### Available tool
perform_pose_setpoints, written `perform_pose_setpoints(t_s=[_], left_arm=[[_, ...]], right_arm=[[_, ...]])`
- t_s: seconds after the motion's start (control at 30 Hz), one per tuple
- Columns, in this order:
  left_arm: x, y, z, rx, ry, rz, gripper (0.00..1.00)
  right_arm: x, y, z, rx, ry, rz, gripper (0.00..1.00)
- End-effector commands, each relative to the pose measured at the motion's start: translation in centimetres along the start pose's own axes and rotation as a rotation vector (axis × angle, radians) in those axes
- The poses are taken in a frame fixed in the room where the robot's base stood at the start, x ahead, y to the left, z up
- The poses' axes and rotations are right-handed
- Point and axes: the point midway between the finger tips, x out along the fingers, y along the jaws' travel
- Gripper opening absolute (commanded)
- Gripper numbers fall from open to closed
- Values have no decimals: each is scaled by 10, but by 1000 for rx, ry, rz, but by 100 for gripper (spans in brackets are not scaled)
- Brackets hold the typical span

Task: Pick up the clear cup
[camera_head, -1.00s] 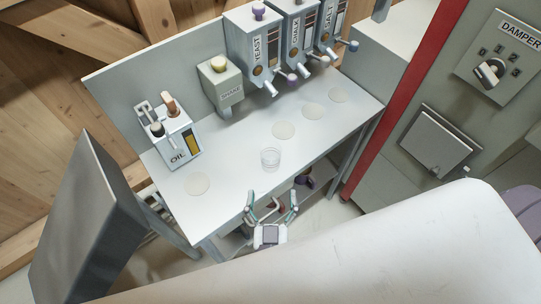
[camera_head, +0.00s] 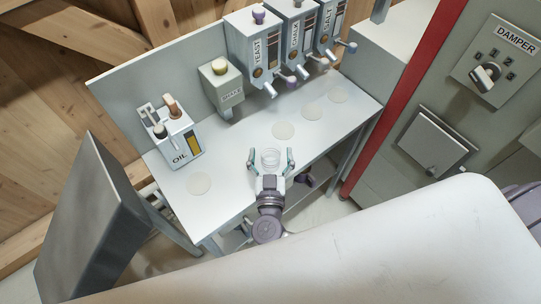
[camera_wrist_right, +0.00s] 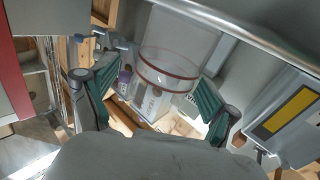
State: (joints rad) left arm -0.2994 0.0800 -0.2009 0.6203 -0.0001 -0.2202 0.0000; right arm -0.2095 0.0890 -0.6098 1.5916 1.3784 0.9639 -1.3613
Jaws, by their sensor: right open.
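The clear cup (camera_head: 270,156) stands upright on the grey table (camera_head: 232,172) near its front edge. My right gripper (camera_head: 270,163) is open, with one finger on each side of the cup in the head view. In the right wrist view the cup (camera_wrist_right: 170,68) shows large and see-through, with a dark red rim line, between the spread fingers of the gripper (camera_wrist_right: 160,103). I cannot tell whether the fingers touch it. My left gripper is not in view.
The oil dispenser (camera_head: 178,142) stands at the table's left. A grey-green dispenser (camera_head: 222,88) and the yeast (camera_head: 254,48), chalk (camera_head: 297,38) and salt (camera_head: 328,30) dispensers line the back. Several flat pale discs mark the tabletop. A damper panel (camera_head: 500,62) is at right.

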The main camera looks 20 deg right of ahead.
Motion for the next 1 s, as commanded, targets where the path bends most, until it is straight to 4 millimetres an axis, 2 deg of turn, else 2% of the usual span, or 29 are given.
perform_pose_setpoints(t_s=[0.13, 0.4, 0.47, 0.77, 0.87, 1.0], left_arm=[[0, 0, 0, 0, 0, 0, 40], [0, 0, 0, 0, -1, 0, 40], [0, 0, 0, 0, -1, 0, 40], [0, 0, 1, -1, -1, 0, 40], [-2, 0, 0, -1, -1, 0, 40], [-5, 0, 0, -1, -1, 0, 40]], right_arm=[[0, 0, 0, 0, -1, 0, 86], [-1, 0, 0, 0, -1, 0, 41], [-1, 0, 0, 0, -1, 0, 33], [-1, 0, -2, 1, -1, 0, 33], [-1, 0, -7, 4, -1, 1, 33], [-1, 1, -25, 5, -1, 2, 33]])
